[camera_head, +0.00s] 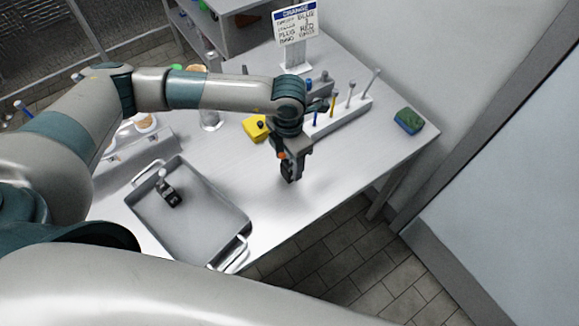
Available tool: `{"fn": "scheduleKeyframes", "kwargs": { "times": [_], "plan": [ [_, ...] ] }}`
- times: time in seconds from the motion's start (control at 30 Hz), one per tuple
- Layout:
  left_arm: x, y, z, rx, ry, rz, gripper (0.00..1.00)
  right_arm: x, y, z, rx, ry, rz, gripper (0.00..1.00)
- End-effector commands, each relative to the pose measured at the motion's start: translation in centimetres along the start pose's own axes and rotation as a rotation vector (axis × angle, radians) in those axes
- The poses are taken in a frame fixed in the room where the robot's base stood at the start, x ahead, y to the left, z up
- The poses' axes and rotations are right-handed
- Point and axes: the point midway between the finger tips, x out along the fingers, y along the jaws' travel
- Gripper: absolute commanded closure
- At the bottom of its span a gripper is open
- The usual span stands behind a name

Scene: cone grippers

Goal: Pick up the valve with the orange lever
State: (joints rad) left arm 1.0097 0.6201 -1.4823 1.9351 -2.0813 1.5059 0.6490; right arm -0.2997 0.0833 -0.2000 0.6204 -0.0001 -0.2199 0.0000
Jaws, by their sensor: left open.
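My left gripper (291,172) points down over the right part of the table, and its fingers are open. A small orange spot (281,155) shows right at the gripper's left side. It may be the orange lever of the valve, but the gripper covers most of that place and I cannot tell its body. A dark valve with a pale lever (169,194) lies in the grey tray (205,225), left of the gripper. My right gripper is not in view.
A yellow block (254,128) lies behind the gripper. A rack with upright tools (345,113) and a sign (296,22) stand at the back. A green and blue sponge (409,121) lies at the right. The table between gripper and sponge is clear.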

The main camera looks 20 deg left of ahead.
Motion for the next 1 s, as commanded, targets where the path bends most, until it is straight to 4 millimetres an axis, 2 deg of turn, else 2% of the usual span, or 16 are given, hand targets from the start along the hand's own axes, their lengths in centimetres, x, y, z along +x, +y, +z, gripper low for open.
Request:
{"fn": "scheduleKeyframes", "kwargs": {
  "times": [0.27,0.5,0.97,1.0],
  "plan": [
    [2.2,0.3,0.4,-0.001,0.004,0.001,0.44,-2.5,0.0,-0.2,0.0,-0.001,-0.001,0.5],
    [4.7,0.3,0.5,-0.001,0.002,0.001,0.44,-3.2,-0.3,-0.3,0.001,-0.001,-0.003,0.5],
    [4.8,0.3,0.5,-0.001,0.001,0.001,0.44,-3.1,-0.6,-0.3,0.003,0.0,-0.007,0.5],
    [4.8,0.3,0.5,-0.001,0.001,0.001,0.46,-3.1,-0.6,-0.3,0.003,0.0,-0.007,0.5]
  ]
}}
